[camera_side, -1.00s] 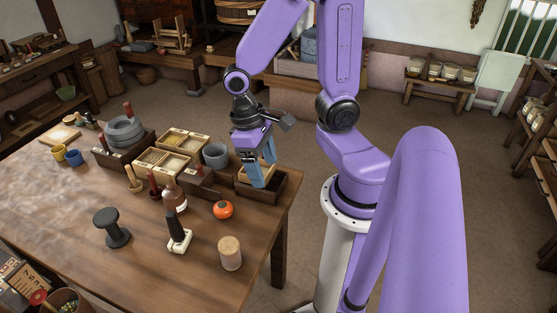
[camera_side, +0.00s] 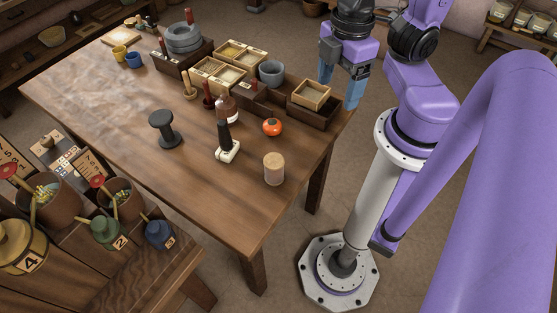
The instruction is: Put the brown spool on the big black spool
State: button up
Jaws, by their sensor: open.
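The big black spool (camera_side: 165,130) stands upright on the wooden table, left of the middle of the picture, with nothing on its top. I cannot make out a brown spool for certain. A tan cylinder (camera_side: 274,169) stands near the table's front right edge, but I cannot tell whether it is a spool. My gripper (camera_side: 339,85) is at the table's right end, with its blue fingers apart and empty. It is behind and to the right of a small wooden box (camera_side: 311,95), well away from the black spool.
A dark tray (camera_side: 325,114) holds the wooden box. The table's left front is clear.

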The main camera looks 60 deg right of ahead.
jog(key=w+d+f+m+g+y, duration=0.15)
jog(key=w+d+f+m, duration=0.3)
jog(key=m, duration=0.75)
jog(key=w+d+f+m+g+h, duration=0.1)
jog(key=w+d+f+m+g, duration=0.35)
jog(key=m, duration=0.75)
jog(key=s+d+f+m+t+y, duration=0.1)
jog(key=s+d+f+m+y, duration=0.5)
jog(key=m, duration=1)
jog(key=m+t+y, duration=0.5)
jog(key=m+t, duration=0.7)
jog(key=m, duration=2.1)
send_near(274, 168)
jog(key=shift+h, duration=0.25)
jog(key=shift+w+a+f, duration=0.35)
jog(key=shift+w+f, duration=0.25)
jog(key=shift+f, duration=0.15)
jog(key=shift+w+a+f, duration=0.4)
jog(key=shift+w+f, duration=0.2)
jog(key=shift+f, duration=0.1)
jog(key=shift+w+a+f, duration=0.35)
jog(key=shift+w+f, duration=0.25)
jog(key=shift+f, duration=0.15)
jog(key=shift+f+x, duration=0.25)
jog(key=shift+x, duration=2.25)
